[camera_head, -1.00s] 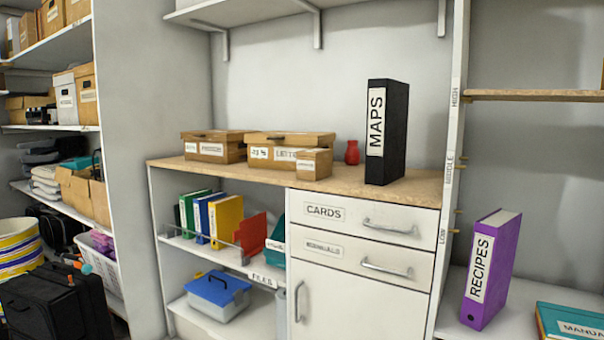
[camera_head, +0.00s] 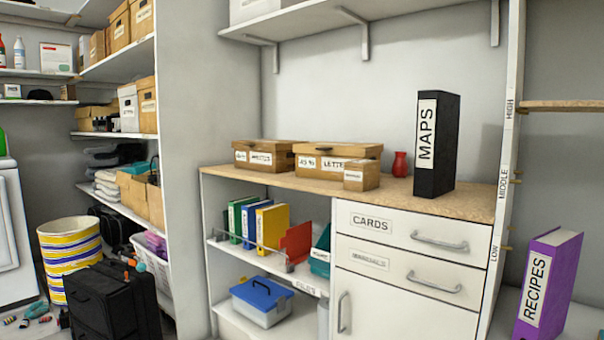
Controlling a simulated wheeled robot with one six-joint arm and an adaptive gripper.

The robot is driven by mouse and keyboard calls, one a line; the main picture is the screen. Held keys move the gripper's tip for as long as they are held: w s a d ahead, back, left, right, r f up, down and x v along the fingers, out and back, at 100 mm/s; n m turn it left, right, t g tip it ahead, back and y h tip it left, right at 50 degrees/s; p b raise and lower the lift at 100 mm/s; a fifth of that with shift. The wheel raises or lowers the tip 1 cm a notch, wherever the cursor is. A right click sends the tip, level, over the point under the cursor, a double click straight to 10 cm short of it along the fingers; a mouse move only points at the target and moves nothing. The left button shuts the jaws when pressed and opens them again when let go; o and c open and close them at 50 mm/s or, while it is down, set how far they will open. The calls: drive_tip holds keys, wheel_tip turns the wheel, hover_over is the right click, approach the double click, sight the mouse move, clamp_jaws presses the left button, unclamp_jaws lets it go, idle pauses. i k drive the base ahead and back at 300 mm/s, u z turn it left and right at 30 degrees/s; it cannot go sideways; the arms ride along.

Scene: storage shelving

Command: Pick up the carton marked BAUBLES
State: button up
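Several brown cartons are in view, but I cannot read BAUBLES on any of them. A small carton (camera_head: 361,176) with a label too small to read stands on the wooden counter, in front of a wider lidded carton marked LETTERS (camera_head: 336,165). Another lidded carton (camera_head: 266,156) with a blurred label stands to their left. More brown cartons stand on the left shelving, one on the upper shelf (camera_head: 141,20) and one on the middle shelf (camera_head: 147,104), with labels too small to read. My gripper is not in view.
A black MAPS binder (camera_head: 437,144) and a red vase (camera_head: 400,164) stand on the counter (camera_head: 462,202). A purple RECIPES binder (camera_head: 547,284) is at right. A black suitcase (camera_head: 112,303) and a striped basket (camera_head: 72,255) stand on the floor at left.

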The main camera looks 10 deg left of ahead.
sight(361, 175)
drive_tip(key=u, duration=0.4)
drive_tip(key=i, duration=0.85)
drive_tip(key=u, duration=0.2)
